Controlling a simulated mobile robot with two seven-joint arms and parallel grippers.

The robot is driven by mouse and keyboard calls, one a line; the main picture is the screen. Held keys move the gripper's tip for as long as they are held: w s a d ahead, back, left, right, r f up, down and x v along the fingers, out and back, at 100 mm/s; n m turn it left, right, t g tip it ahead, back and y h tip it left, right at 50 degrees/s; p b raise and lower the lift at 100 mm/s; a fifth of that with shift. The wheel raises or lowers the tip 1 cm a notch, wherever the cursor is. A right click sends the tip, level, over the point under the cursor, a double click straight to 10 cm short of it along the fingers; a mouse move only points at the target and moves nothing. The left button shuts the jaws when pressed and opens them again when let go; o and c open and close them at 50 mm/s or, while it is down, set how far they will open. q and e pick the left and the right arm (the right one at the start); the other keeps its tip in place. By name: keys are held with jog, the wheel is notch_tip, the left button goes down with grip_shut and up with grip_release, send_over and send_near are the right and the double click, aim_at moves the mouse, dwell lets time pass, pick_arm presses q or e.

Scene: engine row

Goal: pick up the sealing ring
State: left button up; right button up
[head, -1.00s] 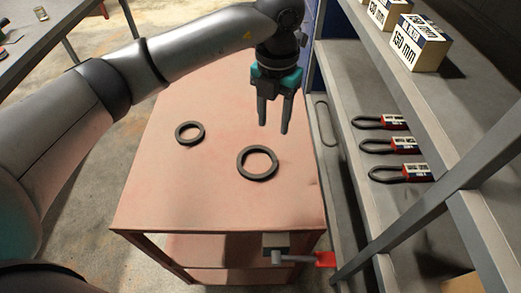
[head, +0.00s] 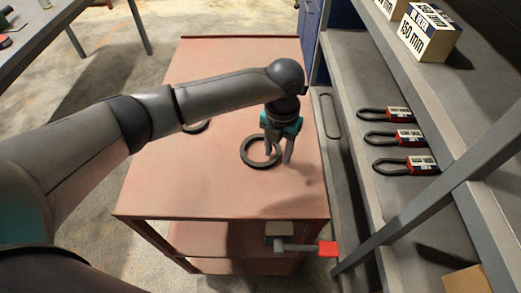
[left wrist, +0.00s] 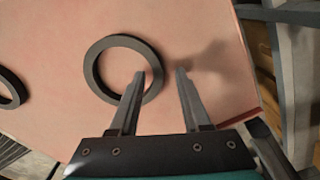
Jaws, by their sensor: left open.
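A dark grey sealing ring (head: 247,156) lies flat on the red cart top (head: 190,191). It also shows in the left wrist view (left wrist: 95,58). A second, smaller-looking dark ring (head: 197,127) lies to its left, partly hidden by my left arm; its edge shows in the left wrist view (left wrist: 13,88). My left gripper (head: 279,157) is open with its fingers pointing down over the right side of the nearer ring. In the left wrist view the left finger overlaps that ring's right rim and the other finger is outside it. I cannot tell the fingertip height. My right gripper is out of view.
A grey shelf unit (head: 352,188) stands close on the right, with several red-tagged black loops (head: 393,137) and a "150 mm" box (head: 428,33). A vise-like clamp with a red end (head: 327,248) sits at the cart's front edge.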

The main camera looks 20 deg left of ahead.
pick_arm(q)
jog(key=shift+f, duration=0.35)
grip_shut()
dwell(0.3)
